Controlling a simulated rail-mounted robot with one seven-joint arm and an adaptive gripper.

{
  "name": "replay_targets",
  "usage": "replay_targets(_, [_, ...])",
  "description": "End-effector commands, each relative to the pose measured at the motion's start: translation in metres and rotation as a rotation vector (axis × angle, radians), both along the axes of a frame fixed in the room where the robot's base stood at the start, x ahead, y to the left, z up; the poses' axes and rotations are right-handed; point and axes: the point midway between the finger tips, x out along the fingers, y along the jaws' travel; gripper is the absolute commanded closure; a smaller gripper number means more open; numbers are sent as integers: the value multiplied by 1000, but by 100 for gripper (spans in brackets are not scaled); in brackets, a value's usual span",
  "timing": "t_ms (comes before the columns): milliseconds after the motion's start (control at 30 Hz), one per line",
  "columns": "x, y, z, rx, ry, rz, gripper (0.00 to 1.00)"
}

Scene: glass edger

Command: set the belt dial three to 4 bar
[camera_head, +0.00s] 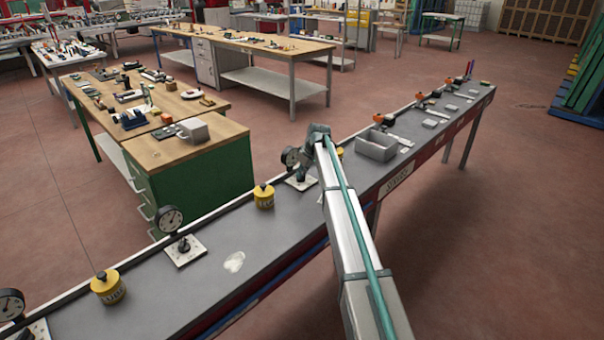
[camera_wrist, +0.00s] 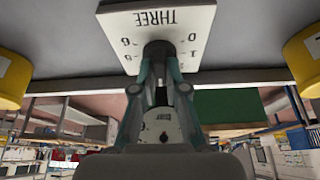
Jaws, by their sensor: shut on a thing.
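Belt dial three has a white plate marked THREE, which shows upside down in the wrist view (camera_wrist: 190,14). Numbers 6, 0 and 1 are readable on it; others are hidden or unclear. Its dark knob (camera_wrist: 158,47) sits between my gripper's fingers (camera_wrist: 160,72), which are shut on it. In the head view the plate (camera_head: 301,184) lies on the grey bench, with my gripper (camera_head: 304,170) over it. Dial three's round gauge (camera_head: 291,157) stands behind; in the wrist view its white face (camera_wrist: 163,125) is partly covered by the fingers, and I cannot read its needle.
Yellow canisters stand either side in the wrist view (camera_wrist: 12,78); one is left of the dial in the head view (camera_head: 264,196). Another gauge on a white plate (camera_head: 186,251) stands further left. A grey open bin (camera_head: 376,146) is to the right on the bench (camera_head: 215,300).

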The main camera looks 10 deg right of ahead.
Motion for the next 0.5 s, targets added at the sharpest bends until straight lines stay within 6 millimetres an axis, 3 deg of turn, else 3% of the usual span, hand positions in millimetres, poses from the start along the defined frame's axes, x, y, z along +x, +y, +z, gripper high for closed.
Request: replay_targets(500, [-1,2,-1,0,-1,-275,100])
